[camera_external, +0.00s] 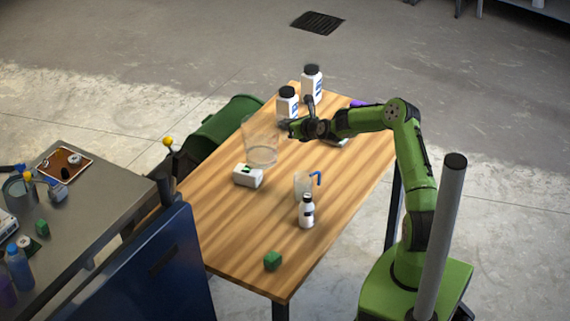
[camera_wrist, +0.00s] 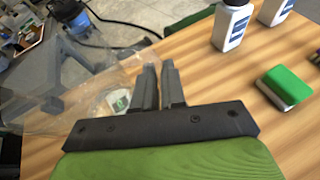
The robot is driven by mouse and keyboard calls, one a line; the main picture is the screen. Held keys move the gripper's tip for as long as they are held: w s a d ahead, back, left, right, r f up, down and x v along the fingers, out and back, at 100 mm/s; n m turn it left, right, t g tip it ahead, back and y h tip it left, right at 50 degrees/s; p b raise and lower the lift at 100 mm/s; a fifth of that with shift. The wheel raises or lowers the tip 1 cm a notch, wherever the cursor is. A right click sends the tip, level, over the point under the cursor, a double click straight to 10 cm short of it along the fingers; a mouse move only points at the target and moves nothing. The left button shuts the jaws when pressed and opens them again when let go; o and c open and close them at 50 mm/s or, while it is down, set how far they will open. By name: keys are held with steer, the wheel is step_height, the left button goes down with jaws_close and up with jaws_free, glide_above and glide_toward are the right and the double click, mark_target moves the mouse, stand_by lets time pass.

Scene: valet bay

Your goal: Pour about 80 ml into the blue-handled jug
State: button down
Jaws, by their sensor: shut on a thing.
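The blue-handled jug (camera_external: 303,186) is a small clear vessel with a blue handle on its right. It stands upright near the middle of the table in the external view and is not in the wrist view. A larger clear container (camera_external: 260,143) is left of my gripper (camera_external: 291,129), with what looks like a little clear liquid low in it. My gripper is shut on this container at its right side; the exact grip is hard to see. In the wrist view the fingers (camera_wrist: 160,86) are close together, with the clear container (camera_wrist: 55,97) at their left.
A white bottle with a dark cap (camera_external: 306,213) stands just in front of the jug. A white box (camera_external: 248,176) lies left of it. A green cube (camera_external: 272,261) is at the near end. Two white black-lidded bottles (camera_external: 312,83) stand at the far end. A green-topped block (camera_wrist: 288,86) lies right.

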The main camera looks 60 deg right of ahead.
steer(key=s+d+r+n+y+b, duration=0.1)
steer(key=s+d+r+y, duration=0.15)
steer(key=s+d, duration=0.55)
steer(key=s+d+r+n+y+b, duration=0.1)
steer(key=s+d+r+n, duration=0.3)
steer(key=d, duration=0.6)
step_height(320, 180, down, 15)
steer(key=s+m+t, duration=0.1)
steer(key=m, duration=0.1)
steer(key=shift+r, duration=0.15)
